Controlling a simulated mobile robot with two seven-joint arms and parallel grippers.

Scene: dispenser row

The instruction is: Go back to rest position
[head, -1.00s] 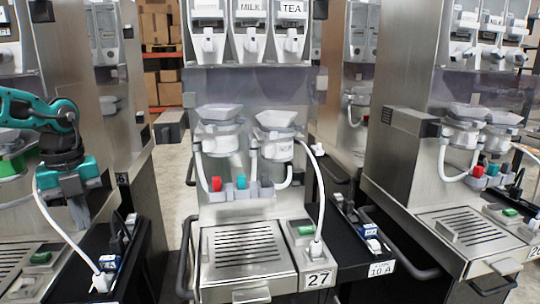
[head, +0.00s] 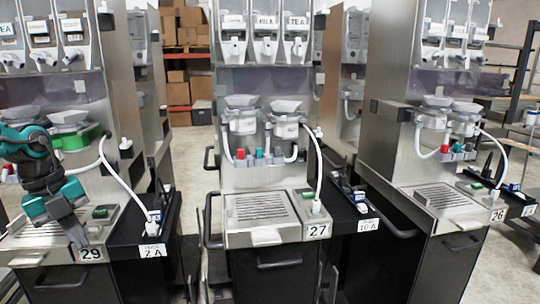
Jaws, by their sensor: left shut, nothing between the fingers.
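My left arm comes in at the left edge, with dark and teal joints. Its gripper (head: 78,232) points down in front of the left dispenser (head: 90,150), near the label 29. The fingers are shut with nothing between them. The fingertips are small and dark, and I cannot tell how far they are from the machine front. My right gripper is not in view.
The middle dispenser (head: 263,262), labelled 27, and the right dispenser (head: 440,250), labelled 26, stand in the row. Black side shelves (head: 345,215) with plugs and white hoses jut out between them. Stacked boxes (head: 190,37) stand behind. Some floor (head: 510,260) shows at right.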

